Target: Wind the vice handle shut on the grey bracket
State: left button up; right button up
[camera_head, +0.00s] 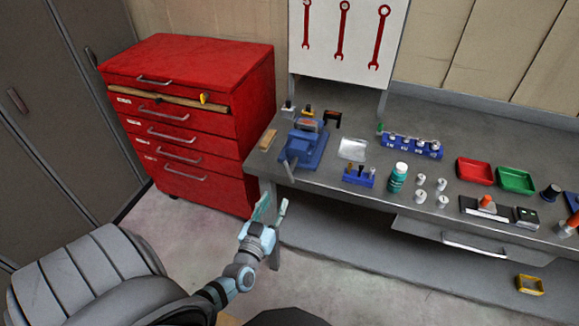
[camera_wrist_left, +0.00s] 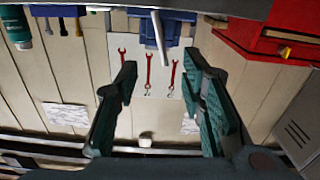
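The blue vice (camera_head: 310,150) stands at the left end of the grey workbench. Its pale handle (camera_head: 289,170) hangs at the front, over the bench edge. A small greyish piece (camera_head: 306,125) at the jaws may be the grey bracket; it is too small to be sure. My left gripper (camera_head: 272,208) is open and empty, below and in front of the vice, apart from the handle. In the left wrist view the handle (camera_wrist_left: 159,38) shows beyond and above the open fingers (camera_wrist_left: 161,75), with the vice (camera_wrist_left: 155,22) at the top edge. My right gripper is in neither view.
A red drawer cabinet (camera_head: 190,120) stands left of the bench (camera_head: 330,185). A blue holder (camera_head: 359,177), green-blue bottle (camera_head: 398,177) and clear bag (camera_head: 353,149) sit right of the vice. A shelf (camera_head: 350,250) runs below the bench. Floor in front is clear.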

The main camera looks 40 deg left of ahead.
aim_at(289, 174)
pick_arm(q)
jog(key=b+x, duration=0.2)
jog(key=x, duration=0.4)
jog(key=b+x, duration=0.2)
jog(key=x, duration=0.5)
jog(key=shift+w+a+f, duration=0.15)
jog(key=shift+w+f, duration=0.05)
jog(key=shift+f, duration=0.05)
jog(key=shift+w+a+r+b, duration=0.15)
jog(key=shift+w+b, duration=0.25)
jog(key=shift+w, duration=0.05)
jog(key=shift+r, duration=0.1)
